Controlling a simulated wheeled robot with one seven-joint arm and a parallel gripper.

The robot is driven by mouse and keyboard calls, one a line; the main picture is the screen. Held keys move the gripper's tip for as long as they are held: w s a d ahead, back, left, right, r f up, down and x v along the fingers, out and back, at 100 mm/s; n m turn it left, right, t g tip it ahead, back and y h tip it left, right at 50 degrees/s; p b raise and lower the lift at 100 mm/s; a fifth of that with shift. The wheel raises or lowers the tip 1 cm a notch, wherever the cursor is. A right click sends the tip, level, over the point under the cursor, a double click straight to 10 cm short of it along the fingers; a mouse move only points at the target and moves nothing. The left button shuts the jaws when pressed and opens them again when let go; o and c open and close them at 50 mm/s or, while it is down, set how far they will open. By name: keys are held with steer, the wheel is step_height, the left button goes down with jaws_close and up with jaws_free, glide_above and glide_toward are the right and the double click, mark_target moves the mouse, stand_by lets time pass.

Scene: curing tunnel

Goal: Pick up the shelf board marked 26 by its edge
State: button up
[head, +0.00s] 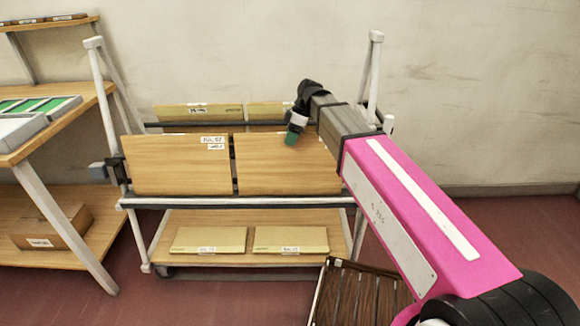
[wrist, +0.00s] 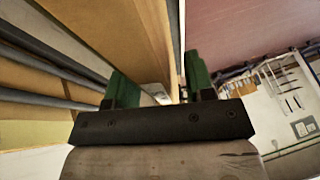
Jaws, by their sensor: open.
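Two wooden boards lean upright side by side on the front of a wheeled rack: a left board (head: 178,165) and a right board (head: 285,168). I cannot read a 26 on any board; any label at the right board's top is hidden by my gripper. My gripper (head: 293,130), with green fingertips, is at the top edge of the right board. In the wrist view my gripper (wrist: 158,88) is open, and a wooden board (wrist: 120,25) runs down between its green fingers. I cannot tell whether either finger touches it.
The rack's front rail (head: 240,203) runs below the boards. More boards stand behind (head: 200,112), and two lie on its lower shelf (head: 208,240). A wooden workbench (head: 60,125) is at left. A slatted brown stand (head: 355,295) is low in front.

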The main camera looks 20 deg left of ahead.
steer(key=shift+a+f, duration=0.1)
steer(key=shift+f, duration=0.2)
jaws_close()
steer(key=shift+r, duration=0.1)
stand_by(1.1)
